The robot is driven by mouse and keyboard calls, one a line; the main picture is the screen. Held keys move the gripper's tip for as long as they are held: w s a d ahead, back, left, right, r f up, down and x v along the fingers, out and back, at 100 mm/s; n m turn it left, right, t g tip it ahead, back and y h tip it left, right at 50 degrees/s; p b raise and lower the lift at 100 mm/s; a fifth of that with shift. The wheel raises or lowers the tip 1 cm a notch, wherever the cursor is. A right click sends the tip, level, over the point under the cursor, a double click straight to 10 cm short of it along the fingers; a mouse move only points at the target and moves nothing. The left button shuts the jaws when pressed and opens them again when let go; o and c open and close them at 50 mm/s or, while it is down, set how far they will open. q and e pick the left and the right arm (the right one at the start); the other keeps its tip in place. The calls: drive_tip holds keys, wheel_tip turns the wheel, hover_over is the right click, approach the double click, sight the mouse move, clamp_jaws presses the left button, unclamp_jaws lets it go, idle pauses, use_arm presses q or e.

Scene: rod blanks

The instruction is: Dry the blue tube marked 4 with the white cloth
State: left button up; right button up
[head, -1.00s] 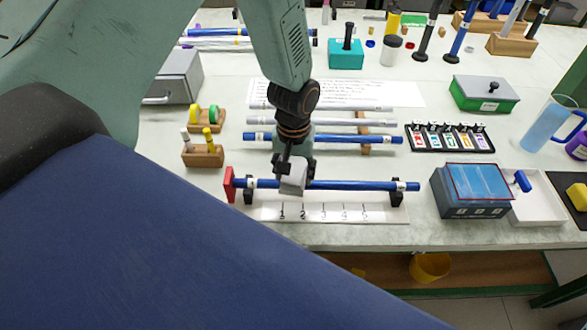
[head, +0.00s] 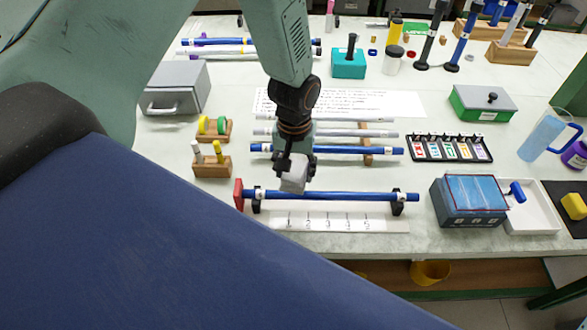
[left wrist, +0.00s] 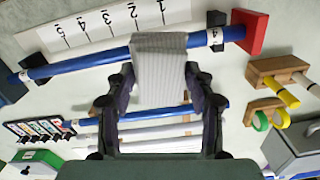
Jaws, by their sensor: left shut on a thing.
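The blue tube marked 4 (head: 350,197) lies level on black supports above a white strip numbered 1 to 5 (head: 330,222). Its label shows in the left wrist view (left wrist: 215,36), close to a red end block (left wrist: 254,33). My left gripper (head: 292,172) is shut on the white cloth (head: 294,181), a folded pad. The cloth (left wrist: 160,70) hides part of the tube in the left wrist view. In the head view its lower edge is at the tube's upper edge; I cannot tell whether they touch. My right gripper is not in view.
Another blue tube (head: 335,150) and pale rods lie behind on wooden rests. Small wooden holders (head: 212,166) and a grey box (head: 176,88) stand left. A dark blue-topped box (head: 470,200), a white tray (head: 535,214) and a swatch rack (head: 450,147) stand right.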

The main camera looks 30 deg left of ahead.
use_arm(q)
wheel_tip(320, 180, up, 2)
drive_tip(key=shift+a+p, duration=0.15)
drive_tip(key=shift+p, duration=0.45)
drive_tip(key=shift+s+r, duration=0.1)
drive_tip(key=shift+r, duration=0.15)
drive_tip(key=shift+r+p, duration=0.15)
drive_tip(key=shift+p, duration=0.15)
drive_tip(key=shift+d, duration=0.25)
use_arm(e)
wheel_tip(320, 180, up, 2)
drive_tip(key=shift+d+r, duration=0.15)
use_arm(q)
drive_tip(key=shift+a+f, duration=0.2)
drive_tip(key=shift+a, duration=0.05)
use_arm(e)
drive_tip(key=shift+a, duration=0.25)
